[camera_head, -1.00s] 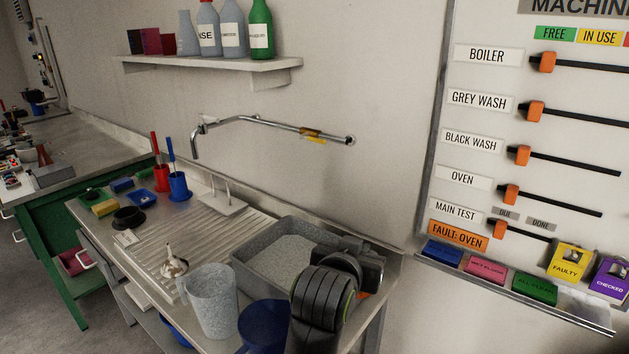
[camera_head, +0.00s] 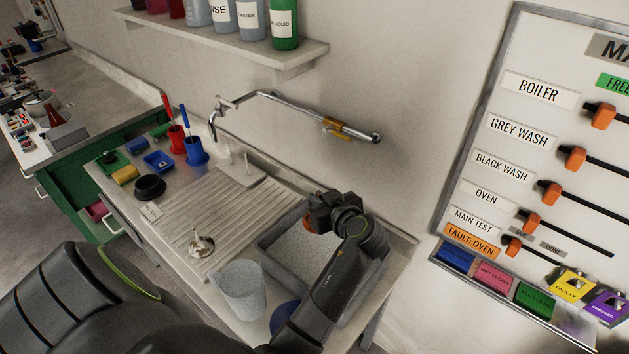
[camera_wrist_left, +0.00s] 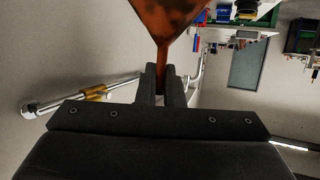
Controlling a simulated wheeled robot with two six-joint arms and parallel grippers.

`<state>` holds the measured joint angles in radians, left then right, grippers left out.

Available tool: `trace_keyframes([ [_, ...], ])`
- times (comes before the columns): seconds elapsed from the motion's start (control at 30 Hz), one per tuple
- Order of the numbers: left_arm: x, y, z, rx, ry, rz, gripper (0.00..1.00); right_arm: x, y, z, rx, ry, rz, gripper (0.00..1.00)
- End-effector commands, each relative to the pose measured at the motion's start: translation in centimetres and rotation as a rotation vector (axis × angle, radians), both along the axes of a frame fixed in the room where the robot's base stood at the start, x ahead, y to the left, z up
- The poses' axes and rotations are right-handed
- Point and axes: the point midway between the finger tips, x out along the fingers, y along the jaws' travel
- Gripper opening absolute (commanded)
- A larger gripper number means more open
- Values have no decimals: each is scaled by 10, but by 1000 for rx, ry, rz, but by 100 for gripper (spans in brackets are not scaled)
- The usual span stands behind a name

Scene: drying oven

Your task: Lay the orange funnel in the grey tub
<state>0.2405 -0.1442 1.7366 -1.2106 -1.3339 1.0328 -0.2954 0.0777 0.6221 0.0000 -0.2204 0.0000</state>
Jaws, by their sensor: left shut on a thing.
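The grey tub (camera_head: 285,246) stands at the right end of the sink bench, below the wall tap. Its inside is pale and speckled, and my arm hides much of its right part. My left gripper (camera_head: 318,212) is over the tub's far side. It is shut on the orange funnel (camera_head: 309,226), of which only a little shows in the head view. In the left wrist view the funnel (camera_wrist_left: 166,18) has its narrow stem between the fingers (camera_wrist_left: 161,88) and its cone widens beyond them. My right gripper is not in view.
A grey jug (camera_head: 240,289) stands in front of the tub, with a blue container (camera_head: 285,314) beside it, partly hidden by my arm. The tap (camera_head: 300,110) sticks out from the wall above. The ribbed drainboard (camera_head: 205,215) lies left, with a small whitish object (camera_head: 201,243) on it.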

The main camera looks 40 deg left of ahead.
Motion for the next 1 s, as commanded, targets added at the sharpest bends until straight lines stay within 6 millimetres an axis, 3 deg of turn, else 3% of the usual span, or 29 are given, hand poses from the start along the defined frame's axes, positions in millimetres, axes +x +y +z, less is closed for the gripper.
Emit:
trace_keyframes([
  [0.17,-1,0,-9,0,0,4,0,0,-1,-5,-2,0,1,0],
  [0.6,0,0,-56,0,1,3,0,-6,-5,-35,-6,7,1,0],
  [0.97,0,0,-60,0,-1,4,0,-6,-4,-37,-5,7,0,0],
  [1.0,0,0,-60,0,-1,4,12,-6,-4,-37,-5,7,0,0],
])
